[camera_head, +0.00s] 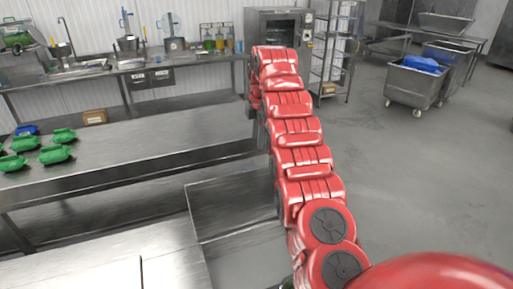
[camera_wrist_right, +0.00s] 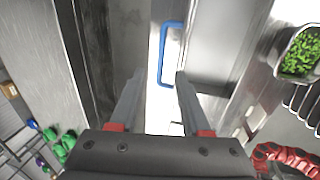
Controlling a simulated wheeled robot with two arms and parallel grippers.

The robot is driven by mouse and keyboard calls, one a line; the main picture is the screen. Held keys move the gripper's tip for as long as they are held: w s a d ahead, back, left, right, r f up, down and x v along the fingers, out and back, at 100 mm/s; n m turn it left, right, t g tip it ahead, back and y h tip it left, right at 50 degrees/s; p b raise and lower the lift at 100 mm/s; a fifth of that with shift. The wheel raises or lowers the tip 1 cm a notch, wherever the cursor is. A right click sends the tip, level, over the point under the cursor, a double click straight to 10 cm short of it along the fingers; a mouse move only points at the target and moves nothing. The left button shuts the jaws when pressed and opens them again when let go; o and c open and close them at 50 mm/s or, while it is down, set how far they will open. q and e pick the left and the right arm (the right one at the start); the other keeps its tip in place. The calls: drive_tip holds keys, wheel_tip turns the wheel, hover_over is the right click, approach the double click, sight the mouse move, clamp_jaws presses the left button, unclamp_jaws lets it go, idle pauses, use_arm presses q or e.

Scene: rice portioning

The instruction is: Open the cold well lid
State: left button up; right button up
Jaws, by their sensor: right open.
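In the right wrist view, a blue loop handle (camera_wrist_right: 162,55) stands out against pale metal panels and appears to belong to the cold well lid. Which panel is the lid, and where its edges run, I cannot tell. My right gripper (camera_wrist_right: 159,80) is open, its two grey fingers apart. The lower part of the handle lies near the fingertips, toward the right finger. I see no grip on it, and whether a finger touches it is unclear. The blue handle does not show in the head view. My left gripper is in neither view.
Green bags (camera_head: 56,154) lie on the left steel table (camera_head: 150,145). A pan of green food (camera_wrist_right: 300,55) sits at the right of the wrist view. A grey bin (camera_head: 412,85) stands far right. The floor (camera_head: 420,170) there is clear.

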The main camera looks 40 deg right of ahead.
drive_tip(key=shift+s+r+p, duration=0.15)
drive_tip(key=shift+r+p, duration=0.1)
drive_tip(key=shift+r, duration=0.55)
drive_tip(key=shift+s+r+p, duration=0.15)
drive_tip(key=shift+r+p, duration=0.1)
drive_tip(key=shift+r, duration=0.5)
